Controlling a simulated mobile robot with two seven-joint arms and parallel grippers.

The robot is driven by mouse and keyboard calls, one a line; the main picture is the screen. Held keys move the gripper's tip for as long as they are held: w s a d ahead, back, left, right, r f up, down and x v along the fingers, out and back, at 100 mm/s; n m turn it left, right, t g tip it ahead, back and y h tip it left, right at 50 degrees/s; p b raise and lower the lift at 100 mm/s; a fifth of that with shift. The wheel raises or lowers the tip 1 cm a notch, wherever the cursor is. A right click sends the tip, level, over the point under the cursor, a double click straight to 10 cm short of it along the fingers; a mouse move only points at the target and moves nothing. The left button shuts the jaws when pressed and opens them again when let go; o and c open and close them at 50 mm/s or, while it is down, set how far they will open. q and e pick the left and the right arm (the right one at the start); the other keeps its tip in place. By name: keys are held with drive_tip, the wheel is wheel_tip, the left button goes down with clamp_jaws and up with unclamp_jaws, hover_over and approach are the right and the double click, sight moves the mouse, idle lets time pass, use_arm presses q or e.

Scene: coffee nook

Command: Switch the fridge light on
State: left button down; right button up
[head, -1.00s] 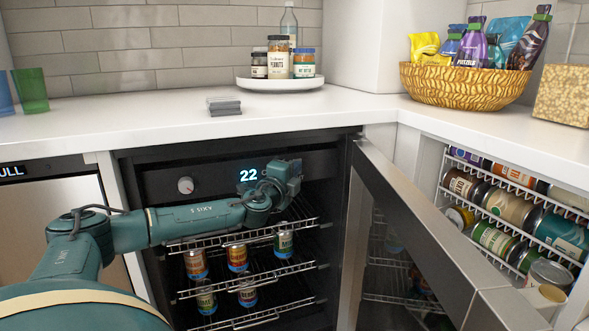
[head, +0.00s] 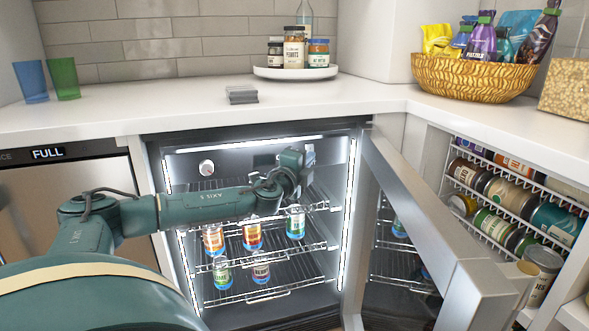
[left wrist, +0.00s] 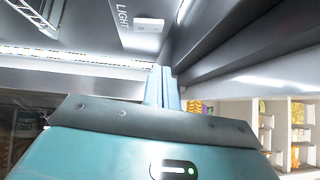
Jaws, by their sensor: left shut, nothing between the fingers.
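The fridge (head: 262,148) stands open under the counter, its light strips (head: 250,144) glowing white along the top and sides. In the left wrist view a small white switch (left wrist: 148,24) sits beside the word LIGHT on a grey panel. My left gripper (head: 310,157) is inside the upper right part of the fridge opening. Its two fingers (left wrist: 162,88) are together and empty, pointing towards the panel, with a visible gap in the picture between tips and switch. In the head view the switch is hidden or too small to tell. My right gripper is not in view.
The open fridge door (head: 425,215) stands to the right of my left arm. Wire shelves (head: 270,248) with several cans are below the gripper. A round knob (head: 206,167) is at the upper left inside. A can rack (head: 500,200) stands farther right.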

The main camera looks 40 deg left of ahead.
use_arm(q)
drive_tip(key=v, duration=0.7)
drive_tip(key=shift+r, duration=0.45)
